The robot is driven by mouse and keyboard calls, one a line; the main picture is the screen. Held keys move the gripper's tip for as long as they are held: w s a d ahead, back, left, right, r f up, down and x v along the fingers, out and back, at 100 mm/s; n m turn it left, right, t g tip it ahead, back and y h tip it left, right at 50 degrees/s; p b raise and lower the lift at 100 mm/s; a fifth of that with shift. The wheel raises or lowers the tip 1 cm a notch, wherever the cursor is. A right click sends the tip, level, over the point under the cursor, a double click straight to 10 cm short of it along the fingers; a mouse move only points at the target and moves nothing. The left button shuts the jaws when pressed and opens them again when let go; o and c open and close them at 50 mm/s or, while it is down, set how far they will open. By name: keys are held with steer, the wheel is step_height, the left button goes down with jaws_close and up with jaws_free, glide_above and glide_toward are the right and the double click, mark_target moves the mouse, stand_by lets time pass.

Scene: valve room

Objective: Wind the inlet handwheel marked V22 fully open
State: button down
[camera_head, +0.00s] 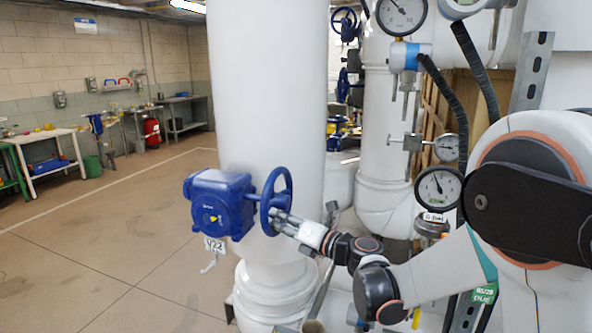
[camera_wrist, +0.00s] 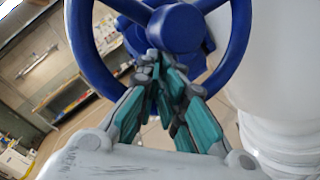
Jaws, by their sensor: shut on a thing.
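The inlet handwheel (camera_head: 265,208) is blue, spoked and stands nearly edge-on at the right of a blue gearbox (camera_head: 222,200) on the thick white pipe. A white tag (camera_head: 214,245) reading V22 hangs below the gearbox. My gripper (camera_head: 277,217) reaches the wheel from the right. In the wrist view the handwheel (camera_wrist: 80,40) fills the upper part, with its hub (camera_wrist: 175,28) near the top middle. My gripper (camera_wrist: 160,62) has its teal-padded fingers drawn together just below the hub, shut on the handwheel. The fingers hide the exact part gripped, likely a spoke.
White pipes with pressure gauges (camera_head: 440,188) and black hoses stand on the right, close to my arm. A white workbench (camera_head: 50,160) and a red canister (camera_head: 152,131) are at the far left. The floor (camera_head: 110,240) left of the pipe is clear.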

steer(key=shift+w+a+f, duration=0.1)
steer(key=shift+f, duration=0.25)
